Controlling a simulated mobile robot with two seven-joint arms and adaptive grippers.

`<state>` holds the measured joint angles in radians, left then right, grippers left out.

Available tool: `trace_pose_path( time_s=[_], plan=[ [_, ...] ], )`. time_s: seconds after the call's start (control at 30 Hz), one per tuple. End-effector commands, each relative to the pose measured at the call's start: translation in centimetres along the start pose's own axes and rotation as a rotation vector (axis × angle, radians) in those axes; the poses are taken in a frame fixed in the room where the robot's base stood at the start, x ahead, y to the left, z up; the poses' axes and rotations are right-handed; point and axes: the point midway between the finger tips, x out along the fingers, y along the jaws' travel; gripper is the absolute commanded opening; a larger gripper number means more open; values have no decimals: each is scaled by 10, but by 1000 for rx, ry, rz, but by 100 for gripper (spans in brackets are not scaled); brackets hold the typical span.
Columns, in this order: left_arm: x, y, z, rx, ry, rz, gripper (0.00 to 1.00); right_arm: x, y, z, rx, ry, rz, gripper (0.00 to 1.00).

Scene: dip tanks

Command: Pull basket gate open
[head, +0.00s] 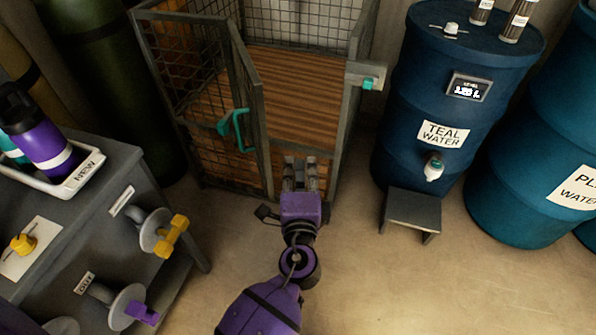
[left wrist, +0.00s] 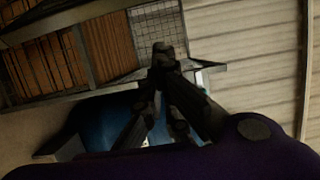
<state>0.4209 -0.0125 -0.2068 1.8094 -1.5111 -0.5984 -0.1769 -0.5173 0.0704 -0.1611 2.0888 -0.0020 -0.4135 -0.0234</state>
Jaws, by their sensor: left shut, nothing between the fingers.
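The basket is a grey wire-mesh cage (head: 184,95) with a wooden-slat floor, at the top middle of the head view. Its gate (head: 250,115) is a narrow mesh panel with a teal handle (head: 236,130), and it stands swung partly open at the front left. A teal latch piece (head: 369,83) sits on the right post. My left gripper (head: 300,165) is shut and empty, in front of the opening, to the right of the gate and apart from the handle. In the left wrist view its fingers (left wrist: 163,50) are together. My right gripper is not in view.
A blue "TEAL WATER" barrel (head: 412,115) with a tap stands right of the cage, with a small grey step (head: 412,212) before it. A grey bench (head: 100,200) with knobs and a bottle tray is on the left. The floor (head: 365,275) at lower right is clear.

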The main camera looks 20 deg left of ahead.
Motion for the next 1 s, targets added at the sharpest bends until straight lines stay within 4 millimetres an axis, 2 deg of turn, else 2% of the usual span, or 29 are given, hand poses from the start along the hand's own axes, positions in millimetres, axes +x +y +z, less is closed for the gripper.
trace_pose_path(
  time_s=[0.2, 0.33, 0.4, 0.6, 1.0],
  plan=[
    [50, -3, -1, 2, 2, -3, 0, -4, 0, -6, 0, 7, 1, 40],
    [72, -1, 2, 2, 1, 0, 0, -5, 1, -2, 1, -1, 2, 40],
    [64, 0, 16, 3, 1, 2, 0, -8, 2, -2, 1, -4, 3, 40],
    [57, 0, 34, 1, 3, 0, 0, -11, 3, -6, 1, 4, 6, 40],
    [55, 1, 38, -1, 3, 1, 0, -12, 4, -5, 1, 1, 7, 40]
  ],
)
